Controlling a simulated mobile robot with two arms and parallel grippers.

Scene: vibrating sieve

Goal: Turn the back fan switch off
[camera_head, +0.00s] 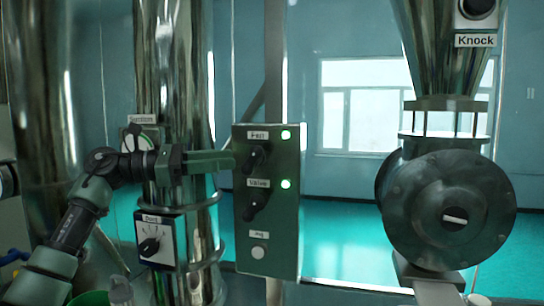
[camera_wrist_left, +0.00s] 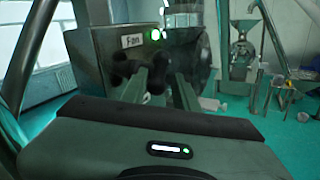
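The dark green control box (camera_head: 268,215) stands on a post in the middle of the head view. Its top label reads like "Fan", and a black rotary switch (camera_head: 257,158) sits below it beside a lit green light (camera_head: 286,135). In the left wrist view the "Fan" label (camera_wrist_left: 132,41) is clear and the switch (camera_wrist_left: 124,68) is partly hidden. My left gripper (camera_head: 230,161) points at this switch from the left, its tips close to it. In the wrist view its two fingers (camera_wrist_left: 160,88) are apart with nothing between them. I cannot tell whether they touch the switch. My right gripper is out of view.
A second black switch (camera_head: 254,199) with a lit green light sits below, then a pale button (camera_head: 259,252). A small dial box (camera_head: 155,240) is on the steel pipe to the left. A large round flanged valve (camera_head: 452,212) stands at right.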

